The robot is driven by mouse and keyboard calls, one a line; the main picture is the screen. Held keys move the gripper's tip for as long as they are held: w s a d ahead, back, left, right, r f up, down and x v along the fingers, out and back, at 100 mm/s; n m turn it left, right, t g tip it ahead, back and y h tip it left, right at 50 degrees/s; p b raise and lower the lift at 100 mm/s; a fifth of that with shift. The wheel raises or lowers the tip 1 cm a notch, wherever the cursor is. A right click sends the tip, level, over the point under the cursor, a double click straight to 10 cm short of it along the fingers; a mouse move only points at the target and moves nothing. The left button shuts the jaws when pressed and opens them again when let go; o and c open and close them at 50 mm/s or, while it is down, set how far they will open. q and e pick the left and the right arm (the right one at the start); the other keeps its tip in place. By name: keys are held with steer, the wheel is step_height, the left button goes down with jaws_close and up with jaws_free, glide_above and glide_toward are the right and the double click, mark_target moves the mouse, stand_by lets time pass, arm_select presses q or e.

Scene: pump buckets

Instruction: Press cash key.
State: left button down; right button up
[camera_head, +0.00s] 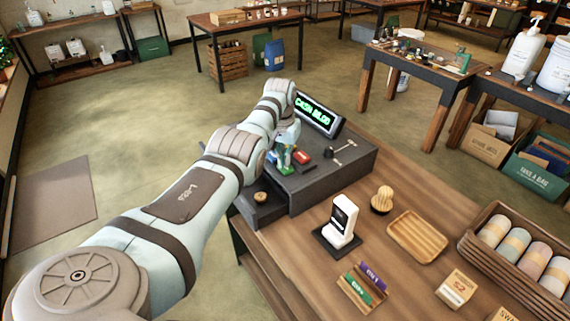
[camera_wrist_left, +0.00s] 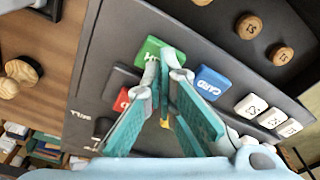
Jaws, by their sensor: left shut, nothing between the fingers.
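The register (camera_head: 335,170) is a dark slanted console on the wooden counter, with a display (camera_head: 315,114) lit in green letters that start with "CASH". In the left wrist view a green key (camera_wrist_left: 148,50) is partly covered by my fingertips and its lettering is mostly hidden. A blue key (camera_wrist_left: 212,82) marked CARD lies to its right, and a red key (camera_wrist_left: 122,100) is partly hidden to its left. My left gripper (camera_head: 284,152) is shut and empty, its tips (camera_wrist_left: 165,68) at the green key's near edge. I cannot tell whether they touch it. My right gripper is out of view.
White keys (camera_wrist_left: 268,114) and round wooden pieces (camera_wrist_left: 250,27) lie right of the blue key in the wrist view. On the counter stand a white card reader (camera_head: 342,220), a wooden tray (camera_head: 417,237) and a basket of rolls (camera_head: 470,246). Open floor lies left of the counter.

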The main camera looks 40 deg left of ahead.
mark_target(285, 167)
arm_select(q)
step_height(285, 167, up, 2)
steer(key=shift+p, duration=0.4)
steer(key=shift+r, duration=0.3)
steer(key=shift+r+b, duration=0.35)
steer(key=shift+r, duration=1.3)
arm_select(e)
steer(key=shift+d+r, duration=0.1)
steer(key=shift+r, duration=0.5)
